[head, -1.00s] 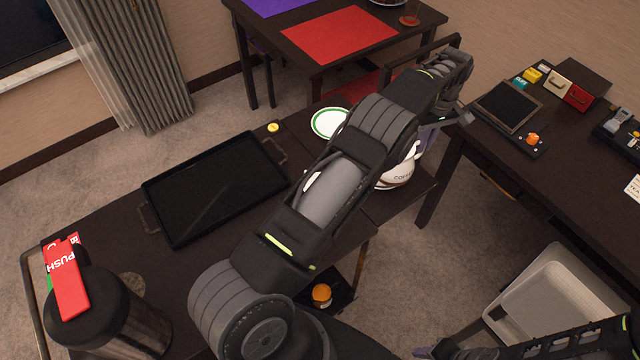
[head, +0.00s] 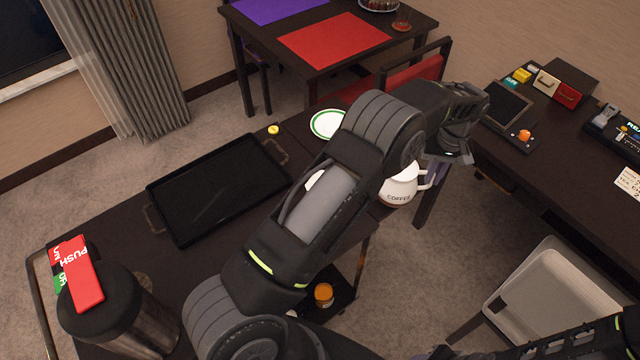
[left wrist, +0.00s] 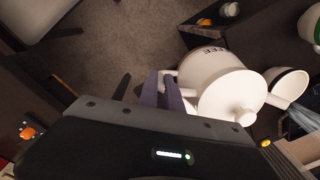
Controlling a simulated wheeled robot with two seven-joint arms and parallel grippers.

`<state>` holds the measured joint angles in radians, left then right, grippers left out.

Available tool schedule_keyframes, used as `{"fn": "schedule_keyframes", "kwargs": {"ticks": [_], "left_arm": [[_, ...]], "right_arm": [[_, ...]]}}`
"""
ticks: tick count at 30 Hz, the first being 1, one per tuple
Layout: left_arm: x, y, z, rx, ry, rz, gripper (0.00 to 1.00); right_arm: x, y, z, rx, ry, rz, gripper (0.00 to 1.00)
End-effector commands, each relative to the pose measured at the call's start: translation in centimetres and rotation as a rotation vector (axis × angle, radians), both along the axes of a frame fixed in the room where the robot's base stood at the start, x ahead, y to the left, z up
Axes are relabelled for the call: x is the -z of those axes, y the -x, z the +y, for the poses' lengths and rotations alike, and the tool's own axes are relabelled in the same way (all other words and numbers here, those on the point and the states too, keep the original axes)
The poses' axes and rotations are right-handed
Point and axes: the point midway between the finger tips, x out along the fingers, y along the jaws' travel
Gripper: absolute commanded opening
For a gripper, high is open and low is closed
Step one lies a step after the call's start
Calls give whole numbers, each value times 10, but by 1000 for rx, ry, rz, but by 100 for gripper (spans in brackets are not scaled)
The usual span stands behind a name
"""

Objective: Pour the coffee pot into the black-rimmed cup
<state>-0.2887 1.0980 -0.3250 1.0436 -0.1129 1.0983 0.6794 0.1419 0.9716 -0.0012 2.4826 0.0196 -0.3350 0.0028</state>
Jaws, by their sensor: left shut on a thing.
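The white coffee pot (head: 399,188), lettered "COFFEE", is near the right end of the dark table and looks about upright in the head view. My left gripper (head: 434,174) is at its right side. In the left wrist view its purple fingers (left wrist: 166,92) are shut on the handle of the pot (left wrist: 215,85). I cannot tell whether the pot touches the table. A white cup with a dark rim (left wrist: 288,84) stands close beside the pot in the left wrist view. My left arm seems to hide it in the head view. The right gripper's fingers cannot be made out.
A black tray (head: 217,188) lies on the table. A green-rimmed plate (head: 327,124) is behind my left arm, and a steel canister (head: 145,315) is front left. An orange-topped jar (head: 323,294) sits on a lower shelf. A side desk (head: 545,180) is to the right.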

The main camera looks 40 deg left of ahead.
Motion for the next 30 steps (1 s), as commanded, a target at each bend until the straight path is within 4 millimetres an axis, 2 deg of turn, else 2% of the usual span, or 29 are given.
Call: {"fn": "schedule_keyframes", "kwargs": {"ticks": [14, 30], "left_arm": [[-7, 1, 4, 10, 29, -18, 0], [-36, 16, 26, 11, 238, -160, 0]], "right_arm": [[-1, 0, 0, 0, 0, 0, 36], [-2, 0, 0, 0, 0, 0, 36]]}}
